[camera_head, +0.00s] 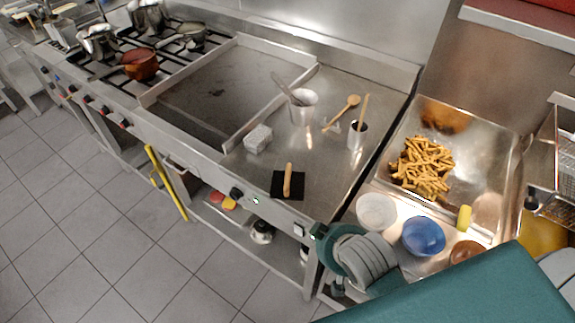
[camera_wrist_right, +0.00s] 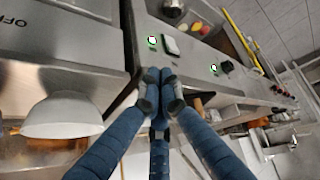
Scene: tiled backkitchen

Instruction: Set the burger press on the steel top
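The burger press, a black square plate with an upright wooden handle (camera_head: 287,183), stands on the steel top (camera_head: 331,101) close to its front edge. In the right wrist view a brown piece that looks like its handle (camera_wrist_right: 196,103) shows partly behind a finger. My right gripper (camera_wrist_right: 159,75) has its blue fingers drawn together at the tips, with nothing visible between them. It is near the front of the counter's right end, apart from the press. My left gripper is not in view.
The fries tray (camera_head: 487,152), a white bowl (camera_head: 376,211) and a blue bowl (camera_head: 423,236) lie right. The steel around the press is clear.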

